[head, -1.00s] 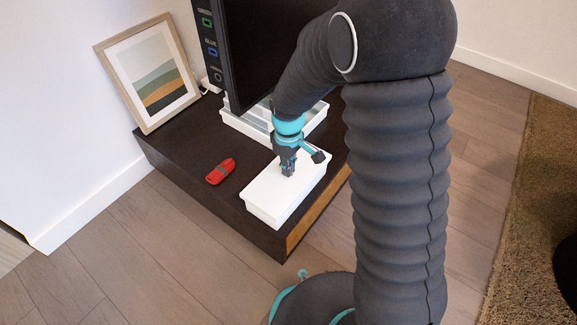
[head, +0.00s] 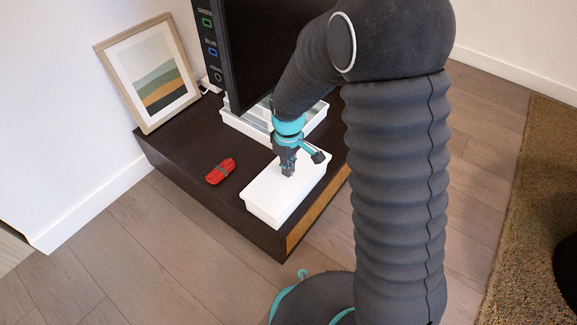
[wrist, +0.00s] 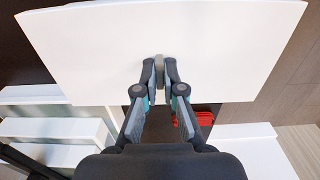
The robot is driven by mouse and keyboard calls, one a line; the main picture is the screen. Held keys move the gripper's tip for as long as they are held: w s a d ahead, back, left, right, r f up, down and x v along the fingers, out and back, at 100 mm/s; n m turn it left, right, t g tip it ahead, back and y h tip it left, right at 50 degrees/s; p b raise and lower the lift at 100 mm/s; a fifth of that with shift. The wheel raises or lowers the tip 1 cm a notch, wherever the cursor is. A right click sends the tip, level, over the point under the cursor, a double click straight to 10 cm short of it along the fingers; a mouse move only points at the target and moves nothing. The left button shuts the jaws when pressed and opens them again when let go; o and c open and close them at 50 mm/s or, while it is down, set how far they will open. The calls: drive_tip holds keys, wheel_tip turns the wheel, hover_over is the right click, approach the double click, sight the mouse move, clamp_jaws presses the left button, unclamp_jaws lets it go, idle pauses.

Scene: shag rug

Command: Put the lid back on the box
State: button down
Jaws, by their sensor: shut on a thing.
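The white lid (wrist: 90,50) fills the upper part of the wrist view, with a small grey knob in its middle. My gripper (wrist: 160,68) is shut on that knob; in the head view my gripper (head: 288,172) points down at the middle of the lid (head: 305,171). A white box (head: 266,211) is at the front end of the dark stand, directly under the lid. Lid and box look lined up, but I cannot tell whether the lid touches the rim all round. The box's inside is hidden.
A white open tray (head: 240,127) stands behind on the dark stand (head: 180,165), by the black screen (head: 262,55). A red object (head: 220,171) lies left of the box. A framed picture (head: 150,75) leans on the wall. Bare stand top lies around the red object.

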drive_tip(key=shift+f+b, duration=0.85)
drive_tip(key=shift+f, duration=0.45)
drive_tip(key=c, duration=1.2)
unclamp_jaws()
drive_tip(key=shift+r, duration=0.1)
wheel_tip(320, 180, up, 12)
